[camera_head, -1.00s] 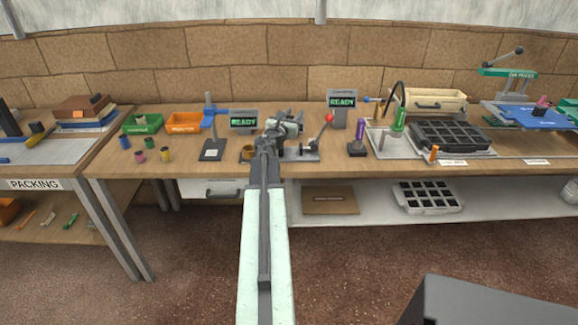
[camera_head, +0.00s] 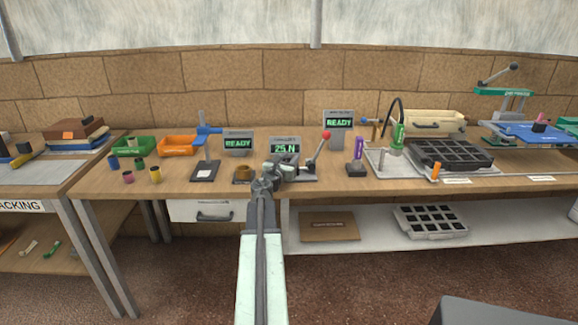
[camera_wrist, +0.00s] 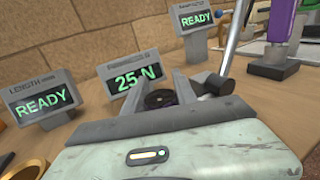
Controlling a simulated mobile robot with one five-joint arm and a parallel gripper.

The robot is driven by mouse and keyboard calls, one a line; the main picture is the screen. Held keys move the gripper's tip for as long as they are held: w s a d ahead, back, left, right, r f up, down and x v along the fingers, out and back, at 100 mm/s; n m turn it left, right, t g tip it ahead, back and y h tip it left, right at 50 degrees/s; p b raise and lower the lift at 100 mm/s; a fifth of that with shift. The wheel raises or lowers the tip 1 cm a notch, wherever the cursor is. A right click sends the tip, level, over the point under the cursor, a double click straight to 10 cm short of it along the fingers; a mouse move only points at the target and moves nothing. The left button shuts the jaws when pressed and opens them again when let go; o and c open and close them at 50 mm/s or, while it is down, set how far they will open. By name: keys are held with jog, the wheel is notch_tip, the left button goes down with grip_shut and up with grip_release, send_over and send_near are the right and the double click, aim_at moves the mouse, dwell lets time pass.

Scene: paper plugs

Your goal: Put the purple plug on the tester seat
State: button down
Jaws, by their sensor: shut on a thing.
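My gripper (camera_head: 270,180) is at the force tester in the middle of the bench. In the wrist view its two fingers (camera_wrist: 163,92) are shut around a dark round piece (camera_wrist: 160,98) with a hole in its top. Its colour is too dark to confirm as purple, and its lower part is hidden. The tester display (camera_wrist: 133,79) reads 25 N; it also shows in the head view (camera_head: 286,147). The tester's grey base (camera_head: 307,179) shows beside my gripper. The seat itself is hidden by my gripper, so I cannot tell whether the piece touches it.
The red-knobbed lever (camera_head: 326,136) rises close right of my gripper. A purple-handled tool (camera_head: 358,153) stands farther right. The length display (camera_head: 238,143) and the rear display (camera_head: 339,122) read READY. A brass-coloured ring (camera_head: 242,174) lies left. Several plugs (camera_head: 155,175) stand near bins.

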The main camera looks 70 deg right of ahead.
jog(key=shift+f, duration=0.1)
jog(key=c, duration=1)
grip_release()
jog(key=shift+o, duration=0.2)
